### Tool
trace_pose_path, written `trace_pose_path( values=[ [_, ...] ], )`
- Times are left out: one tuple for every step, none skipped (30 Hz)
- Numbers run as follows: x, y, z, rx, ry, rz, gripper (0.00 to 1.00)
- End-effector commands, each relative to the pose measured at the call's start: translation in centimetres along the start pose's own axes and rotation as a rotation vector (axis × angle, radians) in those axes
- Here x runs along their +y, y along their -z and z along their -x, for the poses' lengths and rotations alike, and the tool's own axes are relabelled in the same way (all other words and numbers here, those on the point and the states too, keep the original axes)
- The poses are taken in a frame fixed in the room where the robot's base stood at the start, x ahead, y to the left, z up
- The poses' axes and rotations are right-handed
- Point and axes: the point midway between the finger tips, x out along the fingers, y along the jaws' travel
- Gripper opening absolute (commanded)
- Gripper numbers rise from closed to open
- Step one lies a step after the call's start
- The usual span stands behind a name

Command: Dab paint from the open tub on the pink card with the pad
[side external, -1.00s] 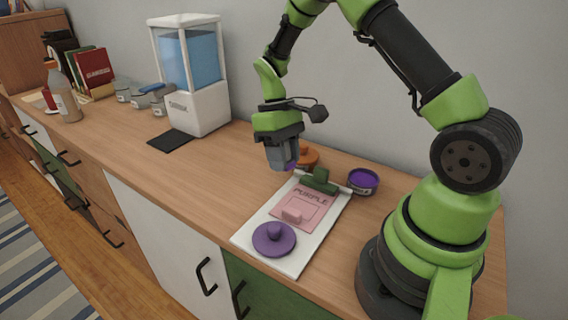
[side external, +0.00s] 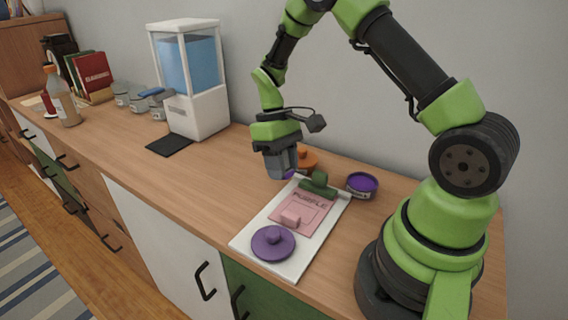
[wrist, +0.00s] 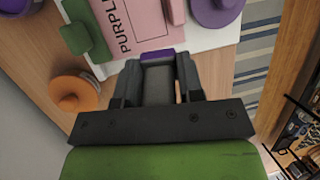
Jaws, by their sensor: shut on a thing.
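My gripper (side external: 281,165) is shut on the pad (wrist: 157,60), a grey piece with a purple end at the fingertips. It holds the pad just above the counter, at the upper left edge of the white board. The pink card (side external: 303,208), lettered PURPLE, lies on the board; the wrist view also shows the card (wrist: 138,22). The open tub (side external: 361,185), with purple inside, stands right of the board's top end. A purple lid (side external: 272,244) with a knob lies on the board's near end.
A pink block (side external: 291,220) sits on the card. A dark green block (side external: 319,184) is at the white board's (side external: 245,238) top end. An orange knobbed lid (wrist: 73,95) is behind my gripper. A water dispenser (side external: 189,80) stands to the left, with bare counter between.

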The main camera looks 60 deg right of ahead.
Motion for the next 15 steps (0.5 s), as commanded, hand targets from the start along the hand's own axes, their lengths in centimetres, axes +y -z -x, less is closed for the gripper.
trace_pose_path(
  values=[
    [0.0, 0.0, -0.1, 0.0, 0.0, 0.0, 0.11],
    [0.0, 0.0, -0.1, 0.0, 0.0, 0.0, 0.11],
    [0.0, 0.0, 0.0, 0.0, 0.0, 0.0, 0.11],
    [0.0, 0.0, 0.0, 0.0, 0.0, 0.0, 0.11],
    [0.0, 0.0, 0.0, 0.0, 0.0, 0.0, 0.11],
    [0.0, 0.0, 0.0, 0.001, 0.0, 0.0, 0.11],
    [-0.1, 0.0, 0.2, 0.001, -0.001, 0.0, 0.11],
    [-0.1, -0.1, 0.4, 0.002, -0.001, 0.0, 0.11],
    [-0.1, -0.2, 0.8, 0.003, -0.001, 0.0, 0.11],
    [-0.2, -0.3, 1.0, 0.003, 0.0, -0.001, 0.11],
    [-0.2, -0.3, 1.0, 0.001, 0.0, -0.001, 0.11],
    [-0.2, -0.3, 0.9, 0.0, 0.0, -0.001, 0.11],
    [-0.2, -0.2, 0.8, 0.0, 0.0, -0.001, 0.11],
    [-0.2, -0.2, 0.7, 0.0, 0.0, -0.001, 0.11],
    [-0.1, -0.2, 0.6, -0.001, 0.0, 0.0, 0.11]
  ],
)
